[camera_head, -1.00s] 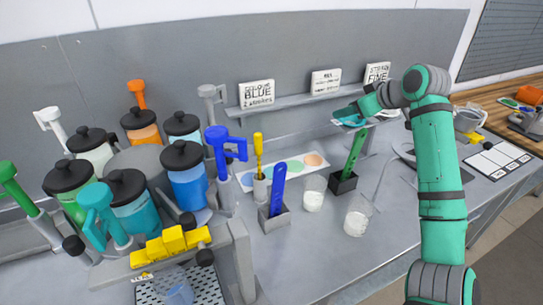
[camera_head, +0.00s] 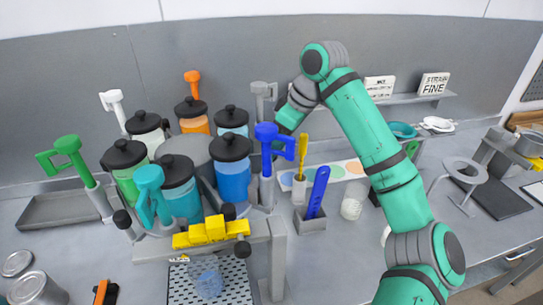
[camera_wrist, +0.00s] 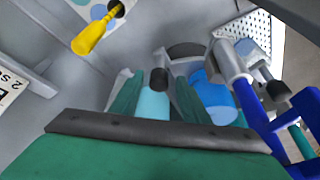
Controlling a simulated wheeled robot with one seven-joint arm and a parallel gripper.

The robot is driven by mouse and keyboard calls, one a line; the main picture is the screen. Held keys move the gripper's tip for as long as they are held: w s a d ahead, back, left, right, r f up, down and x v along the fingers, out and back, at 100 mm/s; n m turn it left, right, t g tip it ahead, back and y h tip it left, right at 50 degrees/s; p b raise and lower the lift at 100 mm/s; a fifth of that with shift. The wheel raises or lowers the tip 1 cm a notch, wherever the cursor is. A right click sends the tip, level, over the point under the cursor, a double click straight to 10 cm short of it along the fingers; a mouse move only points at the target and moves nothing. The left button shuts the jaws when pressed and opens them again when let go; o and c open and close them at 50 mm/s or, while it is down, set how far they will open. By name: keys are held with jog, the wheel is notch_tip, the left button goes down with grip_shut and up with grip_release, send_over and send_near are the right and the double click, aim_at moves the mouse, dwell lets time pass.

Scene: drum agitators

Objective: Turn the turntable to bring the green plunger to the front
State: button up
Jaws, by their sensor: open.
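The turntable (camera_head: 185,150) carries a ring of black-lidded jars with coloured plungers around them. The green plunger (camera_head: 68,150) stands at its left side in the head view, its handle upright. The teal plunger (camera_head: 150,190) is at the front, beside the teal jar (camera_head: 180,200). The blue plunger (camera_head: 268,150) is at the right and the grey plunger (camera_head: 263,98) at the back right. My gripper (camera_head: 284,125) is low beside the turntable's right side, its tips partly hidden. In the wrist view my gripper (camera_wrist: 157,95) is open, with a black knob (camera_wrist: 160,78) between its fingers; contact cannot be told.
A yellow block (camera_head: 212,231) on a stand and a clear beaker (camera_head: 206,275) are in front of the turntable. A yellow-handled tool (camera_head: 302,150) and a blue scoop (camera_head: 318,190) stand to the right. An empty grey tray (camera_head: 62,208) lies at left.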

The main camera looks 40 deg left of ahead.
jog(key=shift+x, duration=2.05)
